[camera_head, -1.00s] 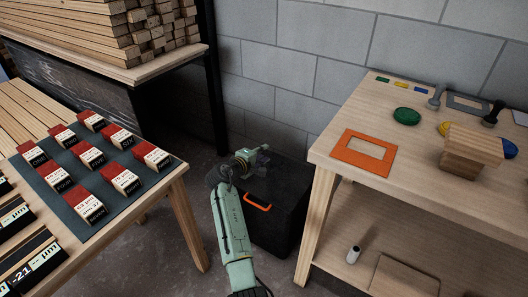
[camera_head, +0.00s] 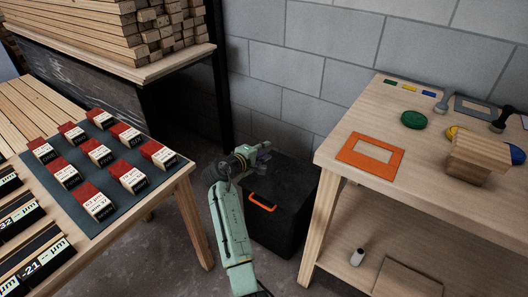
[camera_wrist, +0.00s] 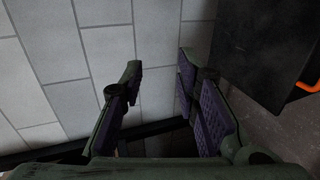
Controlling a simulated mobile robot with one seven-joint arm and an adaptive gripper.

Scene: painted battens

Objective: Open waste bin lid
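The waste bin (camera_head: 287,218) is a black box on the floor between the two tables, with its lid (camera_head: 300,178) down. An orange handle (camera_head: 262,202) sits on its front near the top. My gripper (camera_head: 262,152) is above the back left part of the bin, apart from the handle. In the wrist view my gripper (camera_wrist: 160,85) has its two purple-padded fingers spread wide with nothing between them. The bin (camera_wrist: 262,50) shows at the right of that view, with part of the orange handle (camera_wrist: 309,84) at the edge.
A left table (camera_head: 160,200) holds labelled blocks on a dark mat. A right workbench (camera_head: 335,150) carries an orange frame (camera_head: 370,155), a green disc (camera_head: 413,119) and wooden blocks. Stacked battens (camera_head: 150,40) lie behind. The grey block wall (camera_head: 290,70) stands close behind the bin.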

